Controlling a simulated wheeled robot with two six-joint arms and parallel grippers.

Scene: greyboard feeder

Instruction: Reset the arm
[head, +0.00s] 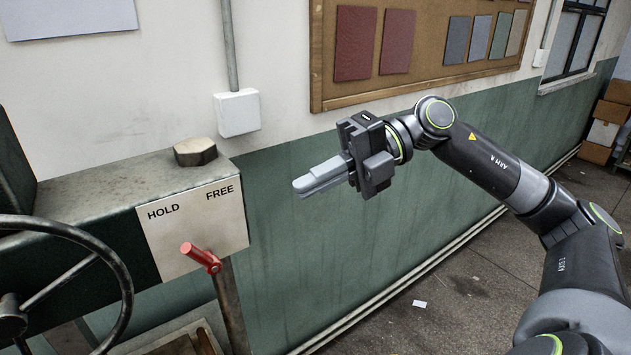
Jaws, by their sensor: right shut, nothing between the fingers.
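My right arm comes in from the right side of the head view and reaches left. Its gripper (318,178) is shut and empty, with the grey fingers together, pointing left in open air in front of the green lower wall. Behind the lever is a white plate (197,227) marked HOLD and FREE. My left gripper is not in view.
A dark handwheel (118,262) is at the left. The machine housing (110,186) carries a hex bolt head (195,151). A corkboard (440,45) and a conduit box (237,112) are on the wall. Cardboard boxes (606,112) stand far right. Floor between is mostly clear.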

